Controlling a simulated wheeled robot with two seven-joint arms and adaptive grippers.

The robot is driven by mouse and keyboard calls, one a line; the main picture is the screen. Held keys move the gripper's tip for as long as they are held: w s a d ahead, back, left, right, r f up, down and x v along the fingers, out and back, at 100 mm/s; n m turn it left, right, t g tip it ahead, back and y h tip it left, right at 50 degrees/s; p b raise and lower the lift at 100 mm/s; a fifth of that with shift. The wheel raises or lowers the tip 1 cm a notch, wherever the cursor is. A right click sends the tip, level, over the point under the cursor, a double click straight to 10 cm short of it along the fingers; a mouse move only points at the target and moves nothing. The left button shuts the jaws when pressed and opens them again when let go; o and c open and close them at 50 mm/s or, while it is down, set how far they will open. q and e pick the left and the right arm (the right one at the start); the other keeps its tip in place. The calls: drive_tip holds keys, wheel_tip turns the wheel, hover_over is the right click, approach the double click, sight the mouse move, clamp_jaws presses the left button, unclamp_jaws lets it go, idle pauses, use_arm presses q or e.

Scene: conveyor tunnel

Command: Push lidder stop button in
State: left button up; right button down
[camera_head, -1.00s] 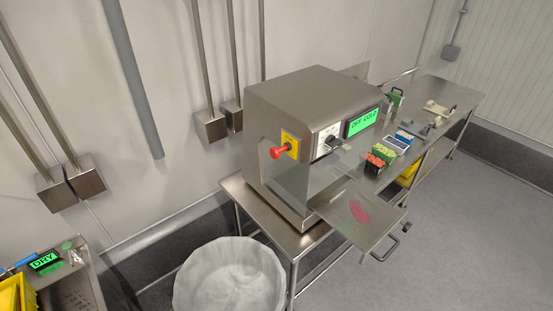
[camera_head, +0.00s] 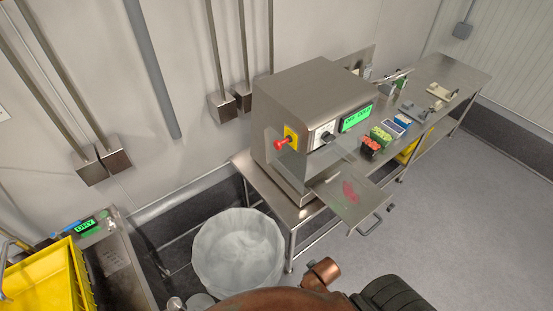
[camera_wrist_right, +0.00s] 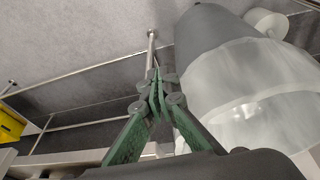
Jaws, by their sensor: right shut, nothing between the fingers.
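The lidder is a steel box machine (camera_head: 310,88) on a steel table in the head view. Its red stop button (camera_head: 281,145) sticks out from a yellow plate (camera_head: 291,137) on the machine's left end face. The button looks raised from the plate. My right gripper (camera_wrist_right: 157,98) shows in the right wrist view, its green fingers shut together and empty. It is not seen touching the lidder, and the button is not in that view. My left gripper is in neither view.
A bin with a whitish liner (camera_head: 238,250) stands left of the lidder's table. A steel tray (camera_head: 348,194) juts from the lidder's front. A yellow crate (camera_head: 42,280) and a green "DRY" display (camera_head: 85,226) are at lower left. Grey floor is open at right.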

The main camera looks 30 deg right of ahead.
sight(283, 142)
drive_tip(key=w+d+r+t+h+p, duration=0.1)
drive_tip(key=w+d+r+p, duration=0.1)
drive_tip(key=r, duration=0.7)
drive_tip(key=w+d+r+t+h+p, duration=0.1)
drive_tip(key=d+r+p, duration=0.1)
drive_tip(key=r, duration=0.8)
drive_tip(key=w+d+r+n+t+h+p, duration=0.1)
drive_tip(key=w+d+r+n+t+h, duration=0.3)
drive_tip(key=w+r, duration=0.75)
drive_tip(key=w+a+r+n+t+y, duration=0.3)
drive_tip(key=w+a+r+n+t, duration=0.5)
drive_tip(key=r+n, duration=0.3)
drive_tip(key=shift+a+r+n+t+y, duration=0.3)
drive_tip(key=shift+a+r+n+y, duration=0.15)
drive_tip(key=shift+a, duration=0.35)
drive_tip(key=shift+w, duration=0.1)
drive_tip(key=w+d+p, duration=0.3)
drive_tip(key=w+d, duration=0.2)
drive_tip(key=w, duration=0.5)
drive_tip(key=shift+d+p, duration=0.4)
